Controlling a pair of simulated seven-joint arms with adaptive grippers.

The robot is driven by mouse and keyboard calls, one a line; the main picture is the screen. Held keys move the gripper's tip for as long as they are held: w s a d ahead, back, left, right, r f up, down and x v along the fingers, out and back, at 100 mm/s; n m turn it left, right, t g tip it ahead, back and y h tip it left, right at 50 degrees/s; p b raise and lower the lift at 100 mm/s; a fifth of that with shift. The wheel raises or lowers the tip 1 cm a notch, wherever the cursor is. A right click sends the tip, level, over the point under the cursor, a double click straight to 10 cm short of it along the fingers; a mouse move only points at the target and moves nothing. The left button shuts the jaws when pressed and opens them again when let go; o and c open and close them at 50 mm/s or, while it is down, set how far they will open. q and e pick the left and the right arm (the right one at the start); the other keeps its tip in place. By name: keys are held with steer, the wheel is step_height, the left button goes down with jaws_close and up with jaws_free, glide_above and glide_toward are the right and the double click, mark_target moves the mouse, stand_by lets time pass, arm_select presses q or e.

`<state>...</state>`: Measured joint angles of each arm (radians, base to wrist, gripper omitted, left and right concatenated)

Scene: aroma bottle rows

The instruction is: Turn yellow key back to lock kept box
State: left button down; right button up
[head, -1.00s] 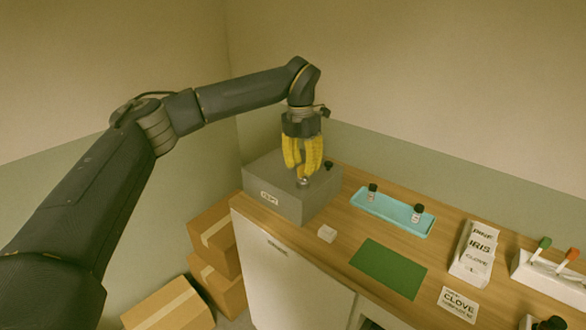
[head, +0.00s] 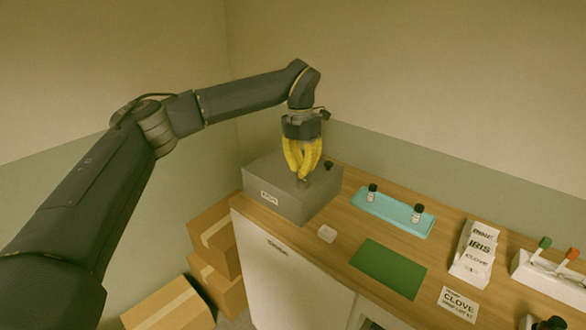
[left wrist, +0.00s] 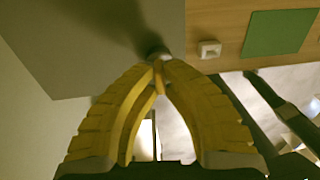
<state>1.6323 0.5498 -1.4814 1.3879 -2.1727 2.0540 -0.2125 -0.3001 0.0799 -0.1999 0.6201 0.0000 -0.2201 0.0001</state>
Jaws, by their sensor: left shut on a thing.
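The grey kept box (head: 274,206) stands on the left end of the wooden counter, with a small label on its front. My left gripper (head: 302,178) points down over the box top, with its yellow fingers closed together at the small round metal lock (head: 303,184). In the left wrist view the fingertips meet on a small orange-yellow piece, the key (left wrist: 159,78), just in front of the metal lock (left wrist: 158,54). Most of the key is hidden by the fingers, so its turn angle cannot be told. My right gripper is not in view.
A small black knob (head: 328,165) is at the box's back edge. A blue tray (head: 393,214) holds two dark-capped bottles.

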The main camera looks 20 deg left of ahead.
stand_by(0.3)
arm_select(q)
steer(key=n, duration=0.9)
steer(key=shift+t, duration=0.3)
steer(key=n, duration=0.4)
steer(key=shift+n, duration=0.4)
steer(key=n, duration=0.4)
steer(key=shift+y, duration=0.3)
steer(key=c, duration=1.5)
jaws_free()
steer(key=shift+r, duration=3.5)
